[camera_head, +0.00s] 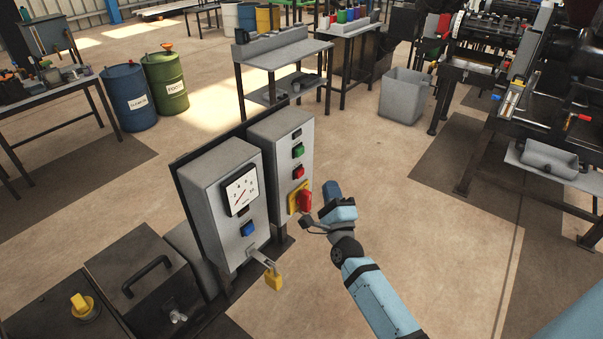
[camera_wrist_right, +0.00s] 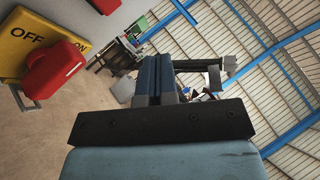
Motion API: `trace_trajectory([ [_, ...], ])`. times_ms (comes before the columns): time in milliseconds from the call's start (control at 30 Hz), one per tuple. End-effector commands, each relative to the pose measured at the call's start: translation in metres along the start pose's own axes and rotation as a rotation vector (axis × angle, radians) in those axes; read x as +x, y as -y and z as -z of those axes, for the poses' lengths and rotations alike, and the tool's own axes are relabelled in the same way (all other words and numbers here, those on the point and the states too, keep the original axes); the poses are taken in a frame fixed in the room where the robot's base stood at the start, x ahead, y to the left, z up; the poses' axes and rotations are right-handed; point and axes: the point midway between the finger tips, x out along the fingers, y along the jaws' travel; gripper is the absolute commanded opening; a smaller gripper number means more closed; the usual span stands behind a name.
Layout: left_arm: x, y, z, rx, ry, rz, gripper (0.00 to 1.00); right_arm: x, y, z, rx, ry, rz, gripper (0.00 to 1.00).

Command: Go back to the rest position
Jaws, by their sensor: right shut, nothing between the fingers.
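My right gripper (camera_head: 332,190) is just right of the control cabinet (camera_head: 282,160) in the head view, close to the red switch handle (camera_head: 305,200) on its yellow plate (camera_head: 292,199). The gripper is shut and empty. In the right wrist view its closed fingers (camera_wrist_right: 158,80) point into the open room. The red handle (camera_wrist_right: 55,70) and the yellow plate (camera_wrist_right: 28,45) with OFF and ON lettering are at the upper left there, apart from the fingers. My left gripper is in neither view.
A second cabinet (camera_head: 232,200) carries a gauge and a blue button. A yellow padlock (camera_head: 273,280) hangs below it. A grey bin (camera_head: 404,95), a work table (camera_head: 282,52) and machines (camera_head: 500,60) stand behind. The floor (camera_head: 450,230) right of my arm is clear.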

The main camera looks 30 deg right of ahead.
Motion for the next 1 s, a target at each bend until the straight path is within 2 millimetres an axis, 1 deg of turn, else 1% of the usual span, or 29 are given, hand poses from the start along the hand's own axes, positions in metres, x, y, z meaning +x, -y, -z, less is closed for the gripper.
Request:
trace_trajectory([
  [567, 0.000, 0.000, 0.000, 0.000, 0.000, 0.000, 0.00, 0.000, 0.000, 0.000, 0.001, 0.000, 0.000, 0.00],
  [667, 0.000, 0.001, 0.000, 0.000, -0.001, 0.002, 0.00, -0.007, -0.005, -0.004, -0.044, 0.018, -0.029, 0.00],
  [767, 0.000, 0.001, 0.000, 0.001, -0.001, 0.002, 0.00, -0.038, -0.023, -0.016, -0.229, 0.097, -0.132, 0.00],
  [833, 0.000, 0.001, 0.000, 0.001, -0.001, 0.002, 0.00, -0.074, -0.041, -0.029, -0.438, 0.200, -0.234, 0.00],
  [867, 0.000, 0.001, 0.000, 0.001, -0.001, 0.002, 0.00, -0.093, -0.049, -0.035, -0.540, 0.257, -0.280, 0.00],
  [900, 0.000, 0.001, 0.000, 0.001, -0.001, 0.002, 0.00, -0.120, -0.059, -0.042, -0.680, 0.341, -0.338, 0.00],
  [967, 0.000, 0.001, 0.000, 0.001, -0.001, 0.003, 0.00, -0.162, -0.072, -0.052, -0.885, 0.477, -0.412, 0.00],
  [1000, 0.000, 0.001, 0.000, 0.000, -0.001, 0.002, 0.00, -0.190, -0.078, -0.057, -1.013, 0.571, -0.451, 0.00],
])
